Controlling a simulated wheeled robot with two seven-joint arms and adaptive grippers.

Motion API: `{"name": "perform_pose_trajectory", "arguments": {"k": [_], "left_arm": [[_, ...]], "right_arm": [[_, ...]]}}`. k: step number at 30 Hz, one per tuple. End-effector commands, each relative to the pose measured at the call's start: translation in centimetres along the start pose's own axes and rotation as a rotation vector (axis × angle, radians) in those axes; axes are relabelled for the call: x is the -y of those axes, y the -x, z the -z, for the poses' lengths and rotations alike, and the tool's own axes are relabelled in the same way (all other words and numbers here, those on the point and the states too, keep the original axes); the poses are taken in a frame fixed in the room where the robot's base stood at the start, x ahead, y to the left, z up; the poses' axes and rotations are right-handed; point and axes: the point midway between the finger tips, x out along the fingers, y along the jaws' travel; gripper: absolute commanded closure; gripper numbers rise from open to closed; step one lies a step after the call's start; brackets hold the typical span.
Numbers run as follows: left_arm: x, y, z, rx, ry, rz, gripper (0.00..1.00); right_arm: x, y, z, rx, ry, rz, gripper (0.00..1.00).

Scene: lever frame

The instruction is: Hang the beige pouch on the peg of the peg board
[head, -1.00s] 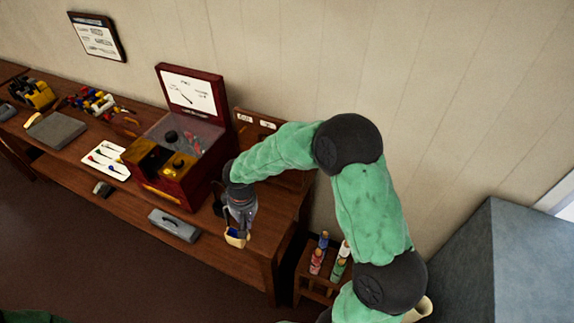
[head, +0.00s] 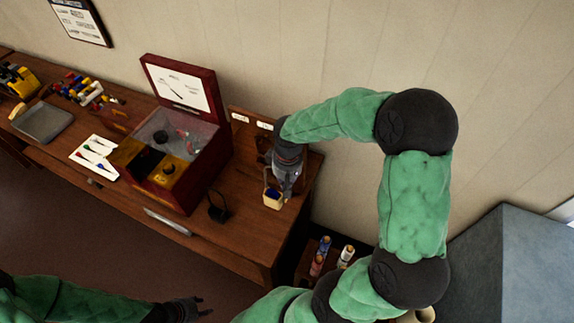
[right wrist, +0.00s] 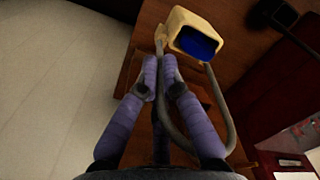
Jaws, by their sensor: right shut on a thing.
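The beige pouch (head: 272,200), blue inside, hangs by its grey strap from my right gripper (head: 291,188), over the right end of the workbench. In the right wrist view the pouch (right wrist: 180,30) is beyond the fingertips, and my right gripper (right wrist: 166,85) is shut on the strap loop. The wooden peg board (head: 241,116), with white labels, stands at the back of the bench, left of and behind the gripper. Its peg is hidden or too small to make out. My left gripper (head: 203,307) is low in the head view, empty, fingers apart.
A dark pouch or basket with a handle (head: 217,207) stands on the bench (head: 240,235). The open red box (head: 175,165) is left of the peg board. A rack with bottles (head: 320,256) is below right. A grey block (head: 500,265) stands at far right.

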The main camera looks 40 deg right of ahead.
Motion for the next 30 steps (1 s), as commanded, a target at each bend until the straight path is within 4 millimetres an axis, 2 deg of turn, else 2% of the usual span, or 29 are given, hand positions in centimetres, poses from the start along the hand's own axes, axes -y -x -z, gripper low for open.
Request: {"name": "perform_pose_trajectory", "arguments": {"k": [8,30], "left_arm": [[0.0,0.0,-0.1,0.001,0.001,0.0,0.6],[0.0,0.1,0.0,0.001,0.001,0.0,0.6]], "right_arm": [[-0.4,0.0,0.3,-0.001,-0.001,0.0,1.0],[-3.4,-0.2,2.3,-0.001,-0.003,0.0,1.0]]}}
